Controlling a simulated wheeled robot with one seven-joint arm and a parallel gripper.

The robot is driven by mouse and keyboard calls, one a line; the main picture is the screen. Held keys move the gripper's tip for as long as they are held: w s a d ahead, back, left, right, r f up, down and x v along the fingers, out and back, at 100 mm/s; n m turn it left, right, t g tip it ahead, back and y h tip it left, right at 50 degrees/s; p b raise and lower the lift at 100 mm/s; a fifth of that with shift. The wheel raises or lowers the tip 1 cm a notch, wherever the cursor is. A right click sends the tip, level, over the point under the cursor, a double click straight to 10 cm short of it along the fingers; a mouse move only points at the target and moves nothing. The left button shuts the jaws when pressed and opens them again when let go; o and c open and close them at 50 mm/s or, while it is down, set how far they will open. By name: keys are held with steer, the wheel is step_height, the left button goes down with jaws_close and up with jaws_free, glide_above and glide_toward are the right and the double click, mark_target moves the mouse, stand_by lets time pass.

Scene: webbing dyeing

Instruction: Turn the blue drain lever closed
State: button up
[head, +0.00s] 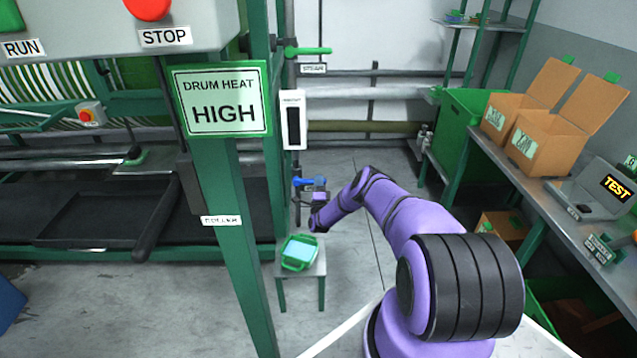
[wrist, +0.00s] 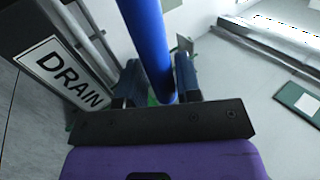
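The blue drain lever (head: 310,182) is at the machine's lower right side, just past the green post, and lies roughly level in the head view. In the wrist view the lever (wrist: 154,45) is a long blue bar, running from the top edge down between my gripper's fingers. My gripper (wrist: 160,80) has a dark finger close against each side of the bar and looks shut on it. A white DRAIN label (wrist: 68,72) is left of the lever. In the head view my gripper (head: 318,198) is small and partly hidden by my purple wrist.
A small stool (head: 316,268) with a green-rimmed item (head: 299,253) stands below my gripper. A green post (head: 235,250) with a DRUM HEAT HIGH sign (head: 222,100) is to the left. A bench (head: 500,160) with open cardboard boxes is at right. Floor behind my arm is clear.

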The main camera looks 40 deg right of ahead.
steer(key=shift+o, duration=1)
steer(key=v, duration=1.1)
